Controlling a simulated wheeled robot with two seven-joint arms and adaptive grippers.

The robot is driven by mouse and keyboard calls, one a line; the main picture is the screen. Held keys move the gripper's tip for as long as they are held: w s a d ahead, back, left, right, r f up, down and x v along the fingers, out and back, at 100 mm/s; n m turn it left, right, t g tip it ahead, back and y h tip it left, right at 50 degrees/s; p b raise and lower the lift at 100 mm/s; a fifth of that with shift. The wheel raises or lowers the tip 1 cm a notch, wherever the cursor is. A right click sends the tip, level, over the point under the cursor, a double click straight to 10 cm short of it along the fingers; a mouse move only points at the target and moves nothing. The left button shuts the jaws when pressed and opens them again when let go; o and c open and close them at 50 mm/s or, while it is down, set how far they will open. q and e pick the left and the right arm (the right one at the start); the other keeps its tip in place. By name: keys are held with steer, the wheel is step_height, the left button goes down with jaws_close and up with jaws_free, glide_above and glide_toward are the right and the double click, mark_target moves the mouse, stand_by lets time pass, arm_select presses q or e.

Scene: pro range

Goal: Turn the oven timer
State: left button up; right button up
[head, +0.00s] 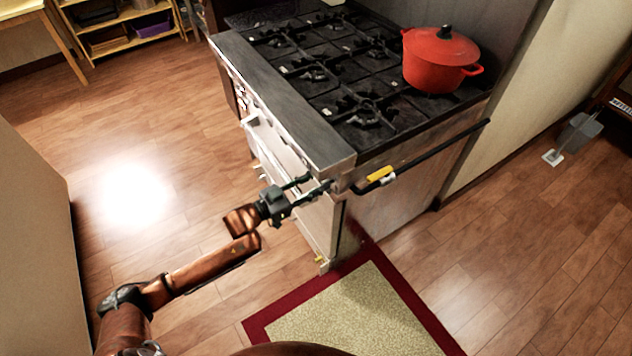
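The oven (400,205) is a steel range with a black hob, standing in the middle of the view. Its front panel faces left and is seen at a steep angle. My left gripper (321,182) reaches the near right end of that panel, just below the hob's front corner. Its two dark fingers look apart, with their tips at or very close to the panel. The oven timer cannot be made out; the fingers may cover it. Whether the fingers touch or grip anything is unclear. My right gripper is out of view.
A red pot (438,62) stands on the hob's back right. A black pipe with a yellow valve handle (380,173) runs along the oven's near side, close to my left gripper. A red-bordered mat (350,318) lies in front. Wooden floor is free to the left.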

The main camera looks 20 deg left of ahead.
arm_select(q)
steer(key=c, duration=0.8)
steer(key=shift+o, duration=0.2)
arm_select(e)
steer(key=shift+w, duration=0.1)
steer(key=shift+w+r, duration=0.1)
arm_select(q)
steer(key=shift+d+m+p, duration=0.1)
steer(key=shift+m+p, duration=2.4)
steer(key=shift+m, duration=5.6)
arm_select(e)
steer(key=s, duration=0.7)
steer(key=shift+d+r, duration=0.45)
